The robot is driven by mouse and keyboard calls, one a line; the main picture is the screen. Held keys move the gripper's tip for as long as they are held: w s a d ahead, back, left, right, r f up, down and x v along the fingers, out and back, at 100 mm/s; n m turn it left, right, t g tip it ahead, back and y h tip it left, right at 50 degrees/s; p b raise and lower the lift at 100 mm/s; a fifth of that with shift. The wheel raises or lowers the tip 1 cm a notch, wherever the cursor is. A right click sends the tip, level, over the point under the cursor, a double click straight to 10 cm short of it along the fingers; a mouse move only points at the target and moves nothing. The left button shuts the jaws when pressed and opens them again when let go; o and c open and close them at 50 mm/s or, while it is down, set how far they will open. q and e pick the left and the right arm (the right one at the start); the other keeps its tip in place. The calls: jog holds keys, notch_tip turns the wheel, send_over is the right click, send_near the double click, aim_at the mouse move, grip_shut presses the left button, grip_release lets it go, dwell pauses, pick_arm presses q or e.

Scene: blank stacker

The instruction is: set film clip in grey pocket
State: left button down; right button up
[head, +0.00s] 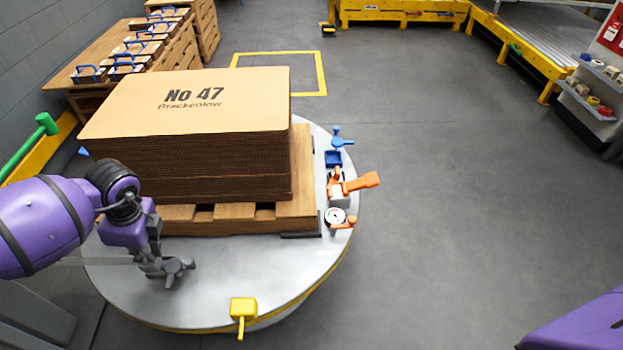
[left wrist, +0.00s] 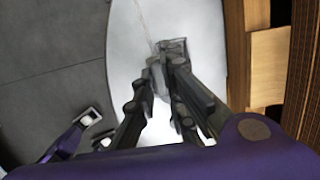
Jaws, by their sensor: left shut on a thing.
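My left gripper (head: 154,262) reaches down over the near left part of the round grey turntable (head: 205,300), in front of the pallet. It is shut on a small grey piece with a knobbed end (head: 182,267), which looks like the film clip. In the left wrist view the piece (left wrist: 170,58) sits between the fingertips, over the pale turntable top. Its outline merges with the dark grey fingers. I cannot pick out a separate grey pocket, or tell whether the piece touches the surface. My right gripper is out of view.
A tall cardboard stack (head: 190,105) marked No 47 stands on a wooden pallet (head: 245,222) close behind the gripper. Along the turntable's right rim are a blue clamp (head: 338,141), an orange-handled tool (head: 358,184) and a dial gauge (head: 335,216). A yellow piece (head: 243,307) sits at the front rim.

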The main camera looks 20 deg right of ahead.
pick_arm(q)
jog(key=w+f, duration=0.1)
jog(key=w+f+b, duration=0.1)
jog(key=shift+w+d+f, duration=0.15)
jog(key=shift+d+f, duration=0.1)
jog(key=shift+f, duration=0.05)
jog(key=x, duration=0.2)
jog(key=b+x, duration=0.1)
jog(key=shift+d+f, duration=0.1)
jog(key=shift+d, duration=0.2)
jog(key=c, duration=1.8)
grip_release()
